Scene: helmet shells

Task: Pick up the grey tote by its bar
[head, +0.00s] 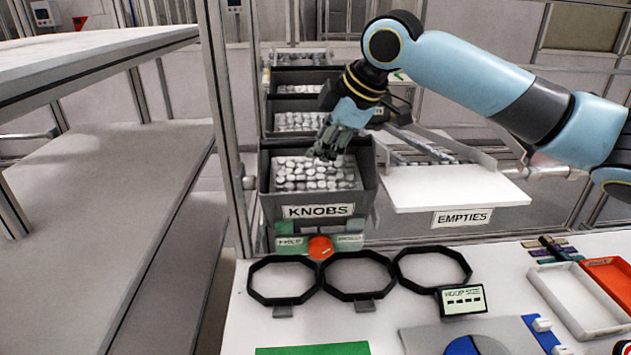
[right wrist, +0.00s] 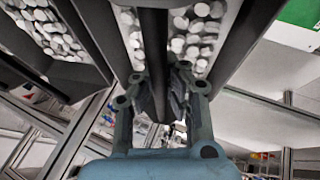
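The grey tote (head: 270,207) is a dark open box labelled KNOBS, full of white round knobs (head: 318,178). It stands at the front of a row of bins, left of centre in the head view. My right gripper (head: 328,148) points down over the tote. In the right wrist view the dark bar (right wrist: 154,40) crosses above the knobs and runs between the fingers of my right gripper (right wrist: 162,92). The finger pads lie against both sides of the bar. The gripper covers most of the bar in the head view. My left gripper is not in view.
More knob bins (head: 298,104) stand behind the tote. A white EMPTIES shelf (head: 455,188) is close on its right, and a metal post (head: 222,120) on its left. In front, a white table (head: 400,310) holds black ring frames (head: 358,274), a white tray (head: 575,300) and an orange tray (head: 612,275).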

